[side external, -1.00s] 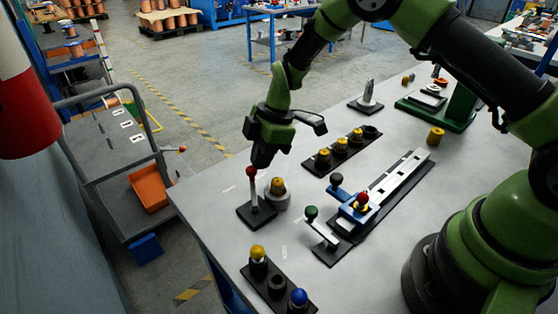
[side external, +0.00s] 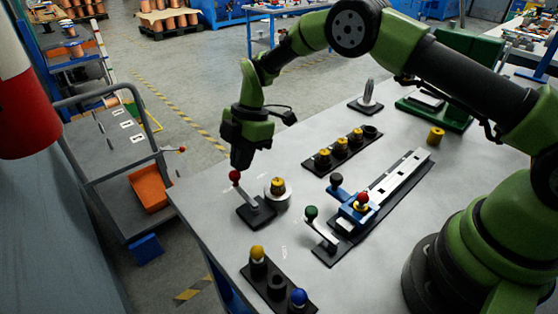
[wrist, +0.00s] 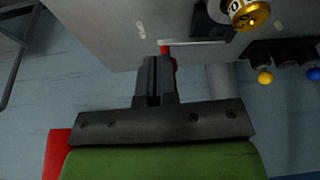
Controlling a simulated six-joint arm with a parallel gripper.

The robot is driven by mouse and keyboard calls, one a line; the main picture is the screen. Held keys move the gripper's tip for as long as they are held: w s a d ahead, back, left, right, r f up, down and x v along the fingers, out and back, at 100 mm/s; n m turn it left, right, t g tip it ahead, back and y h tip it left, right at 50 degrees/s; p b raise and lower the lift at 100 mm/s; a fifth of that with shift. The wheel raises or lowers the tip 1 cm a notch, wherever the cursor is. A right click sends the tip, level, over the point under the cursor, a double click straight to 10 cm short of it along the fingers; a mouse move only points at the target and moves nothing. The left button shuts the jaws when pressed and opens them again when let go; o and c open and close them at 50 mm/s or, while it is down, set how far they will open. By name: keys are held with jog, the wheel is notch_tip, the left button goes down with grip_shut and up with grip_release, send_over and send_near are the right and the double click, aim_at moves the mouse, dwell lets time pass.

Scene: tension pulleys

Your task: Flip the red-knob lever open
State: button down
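The red-knob lever stands on a black base plate (side external: 257,212) near the table's left edge. Its grey shaft (side external: 246,194) leans to the left, with the red knob (side external: 234,176) at its upper end. My gripper (side external: 240,166) points down right at the knob. In the wrist view, the fingers of my gripper (wrist: 155,62) are together with only a thin slit between them. The red knob (wrist: 174,64) shows beside and beyond the right finger, partly hidden by it, not between the fingers. Whether they touch is hard to tell.
A round grey holder with a yellow-topped part (side external: 278,187) stands just right of the lever. A black rack with yellow and blue knobs (side external: 277,284) lies in front, and a green-knob lever (side external: 320,228) to the right. The table's left edge is close.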

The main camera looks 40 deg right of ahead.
dwell(0.4)
jog(key=d+r, duration=0.7)
jog(key=r, duration=0.3)
jog(key=shift+w, duration=0.4)
jog(key=shift+r, duration=0.15)
jog(key=s+r+m+t, duration=0.4)
jog(key=s+r+m, duration=0.75)
jog(key=r, duration=0.45)
jog(key=s+d+f+m+t+h, duration=0.1)
jog(key=s+m+t, duration=0.2)
jog(key=s+m, duration=0.8)
jog(key=s, duration=0.5)
jog(key=shift+s+d+t+h, duration=0.25)
jog(key=shift+t+h, duration=0.05)
